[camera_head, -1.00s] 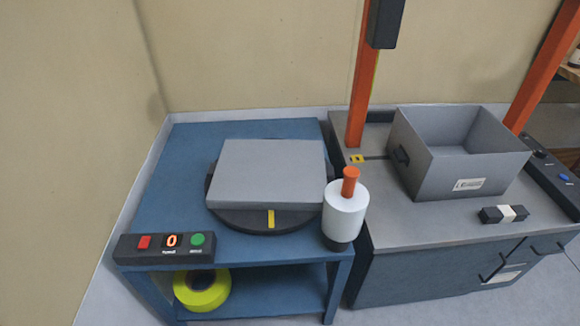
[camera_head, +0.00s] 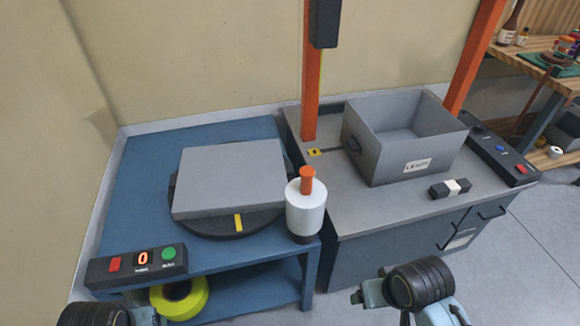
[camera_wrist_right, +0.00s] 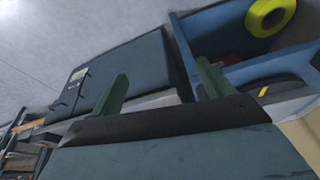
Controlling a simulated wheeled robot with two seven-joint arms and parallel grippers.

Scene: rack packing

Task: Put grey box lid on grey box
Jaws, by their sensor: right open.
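The grey box lid (camera_head: 230,178) lies flat on a black round turntable (camera_head: 205,228) on the blue table at left. The open grey box (camera_head: 390,160) stands on the grey workbench at right, with a white label on its front and nothing visible inside. My right gripper (camera_wrist_right: 165,85) is open and empty in the right wrist view, with both fingers apart and pointing toward the bench and blue table. In the head view, parts of my arms show at the bottom edge, well short of the lid and the box. My left gripper's fingers are not visible.
A button panel (camera_head: 138,265) sits at the blue table's front. A small dark block (camera_head: 450,189) lies before the box. Orange posts (camera_head: 311,90) rise beside the box. The floor in front is clear.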

